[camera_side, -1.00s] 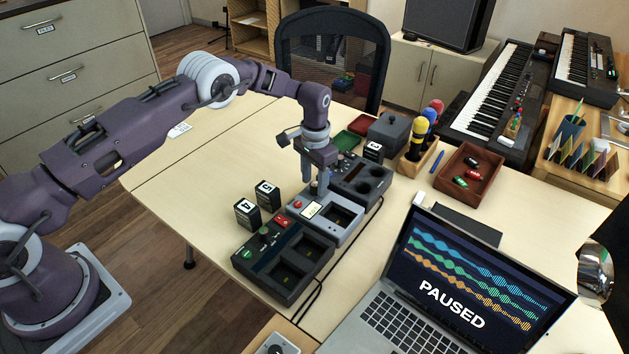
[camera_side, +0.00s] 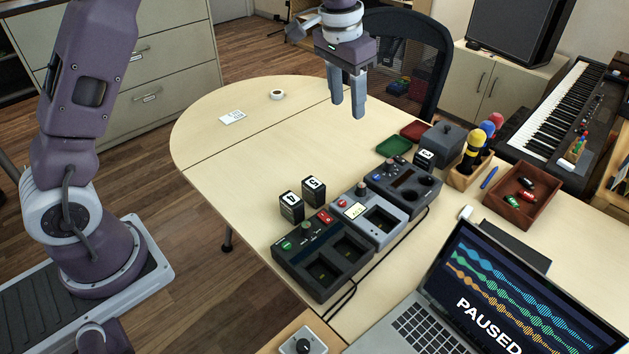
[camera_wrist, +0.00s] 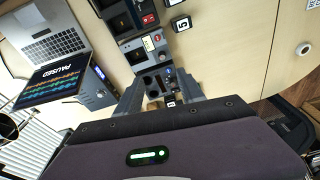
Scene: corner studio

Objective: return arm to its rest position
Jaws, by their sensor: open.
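My gripper (camera_side: 347,110) is raised high above the far part of the table in the side view. Its two grey fingers point down, parted and empty, clear of everything. The upper part of my arm runs out of the top of the side view. The wrist view looks down between the fingers (camera_wrist: 160,94) at the row of devices, with nothing held. On the table stand a black device with a green button (camera_side: 318,256), a grey device (camera_side: 377,219) and a dark device with two round wells (camera_side: 405,190).
Number blocks (camera_side: 291,207) stand behind the devices. A grey lidded box (camera_side: 444,143), a microphone rack (camera_side: 463,179), a wooden tray (camera_side: 522,198) and a laptop (camera_side: 520,290) are to the right.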

